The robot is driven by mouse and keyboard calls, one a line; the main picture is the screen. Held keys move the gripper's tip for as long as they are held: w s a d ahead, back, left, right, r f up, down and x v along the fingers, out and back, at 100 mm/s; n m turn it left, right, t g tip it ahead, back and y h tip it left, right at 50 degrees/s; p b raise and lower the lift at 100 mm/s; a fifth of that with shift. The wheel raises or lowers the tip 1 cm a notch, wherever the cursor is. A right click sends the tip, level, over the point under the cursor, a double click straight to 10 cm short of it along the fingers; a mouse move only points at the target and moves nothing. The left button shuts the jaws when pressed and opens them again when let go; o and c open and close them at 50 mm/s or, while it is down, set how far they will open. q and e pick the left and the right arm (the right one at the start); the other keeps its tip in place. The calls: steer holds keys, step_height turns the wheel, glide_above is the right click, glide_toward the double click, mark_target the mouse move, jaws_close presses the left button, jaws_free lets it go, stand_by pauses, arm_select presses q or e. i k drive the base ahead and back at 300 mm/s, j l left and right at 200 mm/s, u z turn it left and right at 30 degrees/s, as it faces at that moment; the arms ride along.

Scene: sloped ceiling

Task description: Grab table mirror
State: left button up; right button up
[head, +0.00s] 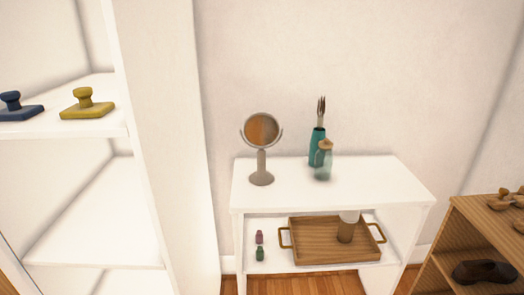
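The table mirror (261,131) is a round mirror on a grey stand with a round foot. It stands upright on the left part of the top of a white console (290,192), against the far wall. Its glass shows a brown-orange reflection. Neither of my grippers is in the head view, so nothing of mine touches the mirror.
Right of the mirror stand a teal holder (317,147) with brush-like tools and a glass bottle (323,163). The lower shelf holds a wooden tray (310,252) and small bottles (260,253). White shelving (120,130) rises at left; a wooden shoe rack (450,225) stands at right.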

mark_target(261, 177)
steer(key=u, duration=0.6)
steer(key=l+u, duration=0.15)
steer(key=u, duration=0.25)
steer(key=i+l+u, duration=0.1)
steer(key=u, duration=0.25)
steer(key=l+u, duration=0.65)
steer(key=l, duration=0.15)
steer(key=l+u, duration=0.3)
steer(key=k+l, duration=0.1)
steer(key=l, duration=0.25)
steer(key=k+l+u, duration=0.1)
steer(key=l, duration=0.25)
steer(key=k+l, duration=0.1)
steer(key=l, duration=0.25)
steer(key=k+l, duration=0.1)
steer(key=l, duration=0.25)
steer(key=u, duration=0.05)
